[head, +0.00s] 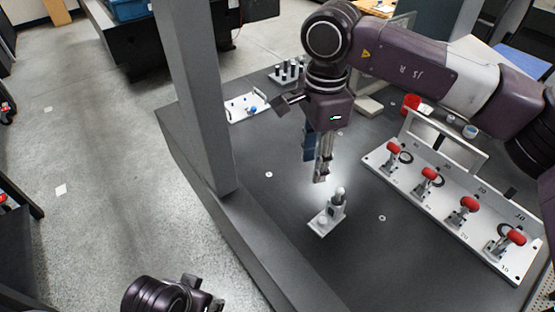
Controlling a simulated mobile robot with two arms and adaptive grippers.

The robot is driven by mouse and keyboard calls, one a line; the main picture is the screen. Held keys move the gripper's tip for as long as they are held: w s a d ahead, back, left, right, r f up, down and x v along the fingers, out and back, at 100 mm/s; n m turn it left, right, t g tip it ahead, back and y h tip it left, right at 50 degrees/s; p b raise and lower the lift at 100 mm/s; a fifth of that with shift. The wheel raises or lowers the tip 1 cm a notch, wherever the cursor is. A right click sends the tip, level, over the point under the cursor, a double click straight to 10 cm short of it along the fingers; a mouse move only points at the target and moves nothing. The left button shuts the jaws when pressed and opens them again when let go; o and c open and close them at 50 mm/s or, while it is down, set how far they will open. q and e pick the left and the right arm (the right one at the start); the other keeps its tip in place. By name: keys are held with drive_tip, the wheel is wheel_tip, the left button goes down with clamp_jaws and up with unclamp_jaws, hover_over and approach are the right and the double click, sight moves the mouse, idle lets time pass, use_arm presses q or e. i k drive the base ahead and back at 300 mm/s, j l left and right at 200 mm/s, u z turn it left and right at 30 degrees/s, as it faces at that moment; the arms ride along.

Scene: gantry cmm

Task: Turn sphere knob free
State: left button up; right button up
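A small pale fixture base (316,227) stands on the dark table, with a light round knob (322,218) low on its left side. An upright post rises from the base with a grey-white sphere (340,191) on top. My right gripper (320,178) points down above the fixture, slightly left of the sphere, and appears apart from it. Its fingers look close together from this angle, and I cannot tell the gap; nothing shows between them. My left gripper (202,298) is at the bottom edge, away from the table, partly cut off.
A thick grey gantry column (195,100) stands left of the fixture. A white plate with several red-handled clamps (433,205) lies to the right. A white tray (240,107), a probe rack (287,73) and a red cup (411,103) stand farther back. The table around the fixture is clear.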

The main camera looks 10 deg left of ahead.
sight(321, 221)
drive_tip(key=k+j, duration=0.1)
drive_tip(key=j, duration=0.35)
drive_tip(key=k+j+u, duration=0.1)
drive_tip(key=j, duration=0.35)
drive_tip(key=k+j, duration=0.1)
drive_tip(key=j, duration=0.35)
